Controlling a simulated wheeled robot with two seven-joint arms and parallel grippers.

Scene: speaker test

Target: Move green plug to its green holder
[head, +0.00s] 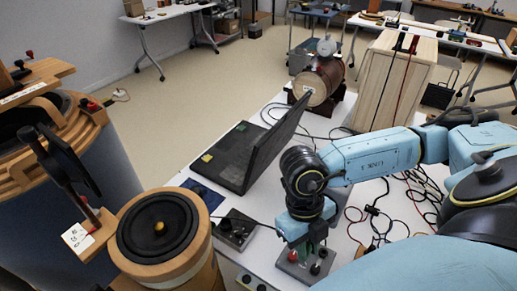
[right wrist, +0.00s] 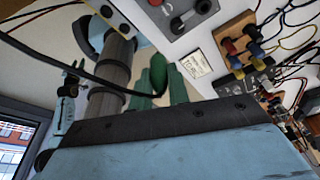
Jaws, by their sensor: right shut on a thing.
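My right gripper (head: 306,246) reaches down over a small grey box with knobs (head: 300,263) at the front of the white table. In the right wrist view, the right gripper (right wrist: 160,97) is shut on the green plug (right wrist: 158,72), and a black cable curves past it. The plug is mostly hidden by the gripper in the head view. The grey box has a red knob and black knobs; it also shows at the top of the right wrist view (right wrist: 182,18). I cannot clearly make out a green holder. My left gripper is not in view.
A black laptop (head: 240,158) stands open left of my arm. A second small box (head: 236,230) sits in front of it. A round speaker (head: 158,226) is at the front left. Tangled cables (head: 375,210) lie on the table to the right.

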